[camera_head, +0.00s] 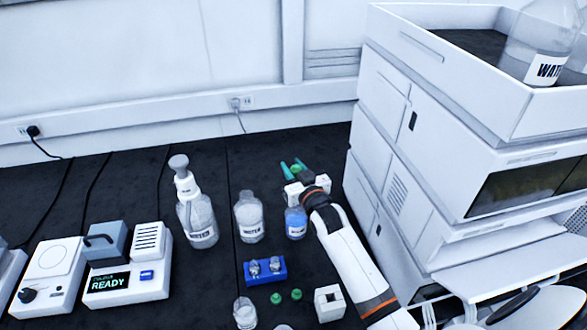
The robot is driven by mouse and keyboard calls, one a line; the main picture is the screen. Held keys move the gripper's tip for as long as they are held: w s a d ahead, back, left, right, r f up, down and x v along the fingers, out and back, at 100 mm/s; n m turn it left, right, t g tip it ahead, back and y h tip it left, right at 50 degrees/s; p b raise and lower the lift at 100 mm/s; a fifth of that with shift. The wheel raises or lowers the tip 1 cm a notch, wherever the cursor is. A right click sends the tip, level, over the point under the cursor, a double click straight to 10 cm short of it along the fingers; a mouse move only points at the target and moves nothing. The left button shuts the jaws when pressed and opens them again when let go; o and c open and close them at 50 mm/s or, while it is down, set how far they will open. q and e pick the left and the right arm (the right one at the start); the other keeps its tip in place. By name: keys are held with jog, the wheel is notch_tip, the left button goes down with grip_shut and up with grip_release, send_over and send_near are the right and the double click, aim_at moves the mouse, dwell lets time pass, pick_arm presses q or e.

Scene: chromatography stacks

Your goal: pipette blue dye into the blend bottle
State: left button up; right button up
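A bottle with blue liquid (296,224) stands uncapped, as far as I can tell, on the black bench, left of my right forearm. My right gripper (293,166) is just behind it, pointing away over the bench. Its fingers are apart with a small green cap (295,169) between them; I cannot tell whether they grip it. A small clear bottle (245,313) stands at the front edge of the view; I cannot tell whether it is the blend bottle. No pipette is clearly recognisable. My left gripper is not in view.
A WATER bottle (249,218) and a pump-top bottle (197,218) stand left of the blue one. In front are a blue rack (262,283) with small vials, two green caps (276,298) and a white block (329,303). A READY device (128,283) is left; a stacked instrument (430,150) blocks the right.

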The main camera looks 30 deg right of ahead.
notch_tip(320, 180, up, 5)
jog(key=p, duration=0.4)
jog(key=shift+r, duration=0.15)
dwell(0.5)
